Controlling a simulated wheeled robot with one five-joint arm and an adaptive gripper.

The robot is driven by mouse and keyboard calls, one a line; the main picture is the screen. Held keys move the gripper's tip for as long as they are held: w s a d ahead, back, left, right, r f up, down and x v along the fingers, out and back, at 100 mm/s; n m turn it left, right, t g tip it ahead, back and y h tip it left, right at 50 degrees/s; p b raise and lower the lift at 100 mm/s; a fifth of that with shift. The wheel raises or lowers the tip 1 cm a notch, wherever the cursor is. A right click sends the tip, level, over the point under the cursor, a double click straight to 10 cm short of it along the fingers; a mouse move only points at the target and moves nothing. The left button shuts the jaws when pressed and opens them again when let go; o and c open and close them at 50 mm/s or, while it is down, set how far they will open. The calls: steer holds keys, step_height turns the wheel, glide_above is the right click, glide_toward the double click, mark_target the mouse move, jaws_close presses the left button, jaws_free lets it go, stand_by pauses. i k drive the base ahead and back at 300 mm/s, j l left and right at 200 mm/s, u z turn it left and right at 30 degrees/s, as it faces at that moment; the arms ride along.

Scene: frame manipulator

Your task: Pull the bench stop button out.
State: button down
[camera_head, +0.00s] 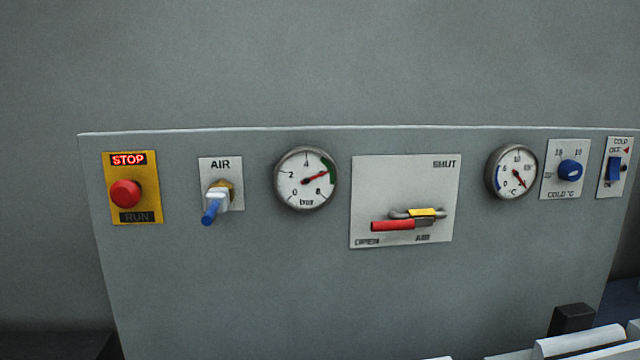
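The bench stop button (125,193) is a round red knob on a yellow plate (152,180) at the left end of the grey panel. The label STOP (128,160) above it is lit red. The label RUN (136,217) below it is dark. Nothing touches or covers the button. I cannot make out my gripper in this view.
The upright grey panel (300,290) also bears an AIR toggle with a blue lever (212,210), a bar gauge (306,178), a red-handled valve (392,225), a temperature gauge (511,172), a blue COLD knob (571,168) and a blue switch (613,169).

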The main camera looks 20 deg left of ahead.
mark_target(124, 193)
steer(key=j+u, duration=0.15)
steer(key=u, duration=1.7)
steer(key=k+j, duration=0.05)
